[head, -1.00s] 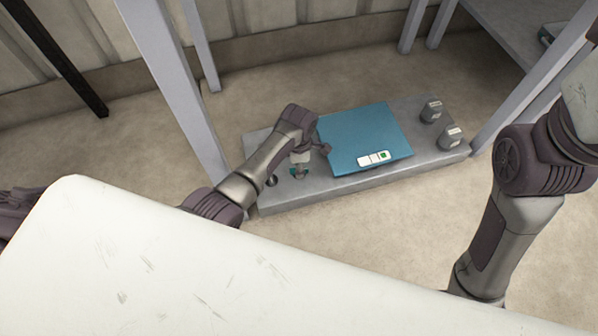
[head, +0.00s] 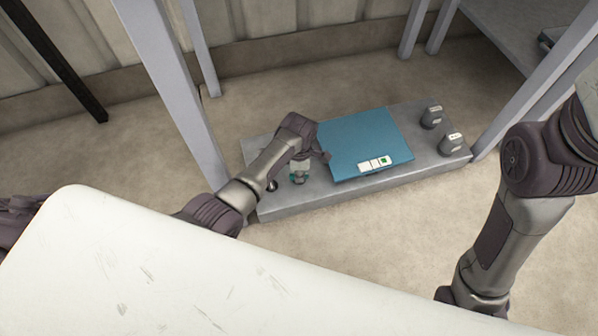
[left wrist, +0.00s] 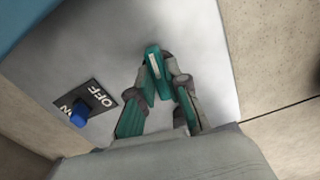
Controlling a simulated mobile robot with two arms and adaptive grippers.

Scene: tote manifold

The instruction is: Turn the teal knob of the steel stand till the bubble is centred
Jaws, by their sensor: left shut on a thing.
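The steel stand (head: 400,181) is a low grey slab on the floor, with a blue plate (head: 352,140) on top. A small white strip with a green patch (head: 373,164) sits at the plate's front edge; the bubble's exact place is too small to tell. My left gripper (head: 299,174) is at the stand's left part, pointing down. In the left wrist view, its fingers (left wrist: 160,90) are closed about the teal knob (left wrist: 153,65), which has a white line on top. The knob is mostly hidden by the gripper in the head view. My right gripper is out of view.
A blue switch (left wrist: 79,118) on an ON/OFF label is beside the gripper. Two grey knobs (head: 450,144) with white labels stand at the stand's right end. Grey table legs (head: 170,90) rise close behind on the left. A white surface (head: 180,270) fills the foreground.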

